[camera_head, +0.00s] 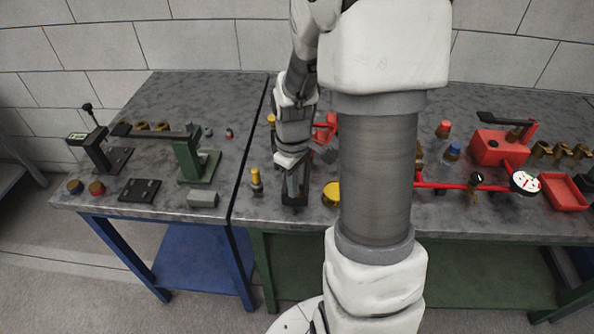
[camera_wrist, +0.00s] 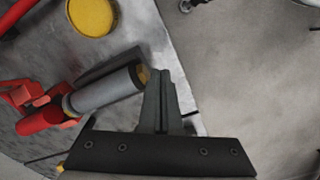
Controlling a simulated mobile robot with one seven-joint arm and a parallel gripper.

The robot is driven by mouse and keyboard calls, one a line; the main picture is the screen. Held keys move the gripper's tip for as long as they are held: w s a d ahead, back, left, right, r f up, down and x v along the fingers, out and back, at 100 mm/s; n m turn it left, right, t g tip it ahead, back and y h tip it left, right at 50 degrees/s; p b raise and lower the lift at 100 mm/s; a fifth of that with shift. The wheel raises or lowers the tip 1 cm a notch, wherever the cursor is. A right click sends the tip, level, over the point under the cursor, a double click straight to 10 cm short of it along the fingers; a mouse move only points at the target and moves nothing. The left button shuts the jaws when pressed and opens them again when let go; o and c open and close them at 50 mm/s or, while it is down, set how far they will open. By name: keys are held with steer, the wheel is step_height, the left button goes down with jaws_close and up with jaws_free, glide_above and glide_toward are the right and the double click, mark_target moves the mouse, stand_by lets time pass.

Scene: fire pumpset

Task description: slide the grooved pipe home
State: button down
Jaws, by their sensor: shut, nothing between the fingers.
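A grey pipe (camera_wrist: 105,91), which I take to be the grooved pipe, lies at a slant in the wrist view. Its lower-left end meets a red fitting (camera_wrist: 40,118), and its upper-right end shows a brass-coloured ring (camera_wrist: 143,75). I cannot tell how deep it sits in the fitting. My gripper (camera_wrist: 161,74) is shut and empty, its fingertips just right of the ringed end. I cannot tell if they touch it. In the head view my gripper (camera_head: 294,195) is low over the bench near its front edge, and my arm hides much of the red pipework.
A yellow disc (camera_wrist: 90,17) lies near the pipe, also seen in the head view (camera_head: 332,195). A brass fitting (camera_head: 256,182) stands left of my gripper. Red pipework with a gauge (camera_head: 525,182) and a red tray (camera_head: 565,192) are at right. A green clamp stand (camera_head: 190,160) is at left.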

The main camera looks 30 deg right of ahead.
steer(key=shift+f+b, duration=1.05)
steer(key=shift+f, duration=0.4)
steer(key=shift+w+d, duration=0.4)
steer(key=shift+w, duration=0.15)
steer(key=shift+w+d, duration=0.2)
steer(key=shift+w, duration=0.1)
steer(key=shift+w+d+p, duration=0.2)
steer(key=shift+w+d, duration=0.25)
steer(key=shift+w, duration=0.2)
steer(key=shift+w+d+p, duration=0.15)
steer(key=shift+w+d, duration=0.3)
steer(key=shift+w, duration=0.2)
stand_by(1.6)
steer(key=shift+s+a, duration=0.2)
steer(key=shift+s, duration=0.05)
stand_by(0.5)
steer(key=shift+d, duration=0.15)
steer(key=shift+s+d, duration=0.35)
